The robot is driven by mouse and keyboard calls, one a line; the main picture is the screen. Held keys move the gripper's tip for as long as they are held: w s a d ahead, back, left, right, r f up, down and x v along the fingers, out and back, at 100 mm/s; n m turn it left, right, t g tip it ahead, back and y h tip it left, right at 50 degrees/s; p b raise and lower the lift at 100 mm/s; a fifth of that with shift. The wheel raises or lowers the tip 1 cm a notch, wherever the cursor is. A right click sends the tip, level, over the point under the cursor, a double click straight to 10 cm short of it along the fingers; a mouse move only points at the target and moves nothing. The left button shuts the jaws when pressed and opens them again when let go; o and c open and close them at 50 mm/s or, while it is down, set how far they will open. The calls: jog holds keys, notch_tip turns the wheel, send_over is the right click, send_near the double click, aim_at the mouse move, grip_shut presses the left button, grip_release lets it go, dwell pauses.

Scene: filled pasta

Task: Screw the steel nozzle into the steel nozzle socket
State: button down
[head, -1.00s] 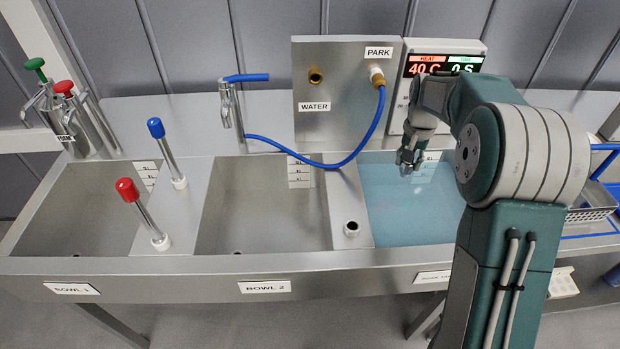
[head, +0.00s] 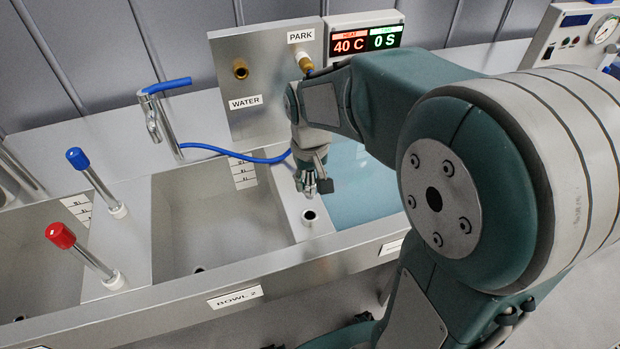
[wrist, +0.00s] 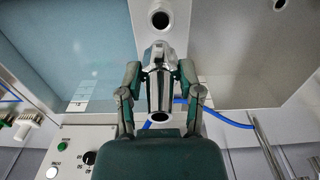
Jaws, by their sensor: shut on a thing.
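The steel nozzle (wrist: 159,80) is a tapered shiny tube, held between the two fingers of my gripper (wrist: 159,72) in the wrist view. In the head view my gripper (head: 312,181) is shut on it, with the nozzle partly hidden by the fingers. The steel nozzle socket (head: 309,215) is a round dark-holed ring on the metal divider between bowl 2 and the blue bath. It also shows in the wrist view (wrist: 160,19), just beyond the nozzle's end. The nozzle is above the socket and apart from it.
Bowl 2 (head: 215,222) lies left of the divider and the blue bath (head: 362,188) lies right. A blue hose (head: 215,151) runs behind my gripper to the brass PARK fitting (head: 304,61). Blue-capped (head: 77,156) and red-capped (head: 61,235) levers stand farther left.

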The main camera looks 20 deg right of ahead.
aim_at(309, 198)
jog(key=shift+a+f, duration=0.2)
jog(key=shift+a, duration=0.05)
jog(key=shift+d+f, duration=0.15)
jog(key=shift+f, duration=0.75)
jog(key=shift+d+f, duration=0.1)
jog(key=shift+f, duration=0.75)
jog(key=shift+a+f, duration=0.15)
jog(key=shift+f, duration=0.8)
jog(key=shift+f, duration=1.2)
jog(key=shift+c, duration=0.9)
grip_release()
jog(key=shift+o, duration=0.9)
jog(key=shift+r, duration=0.1)
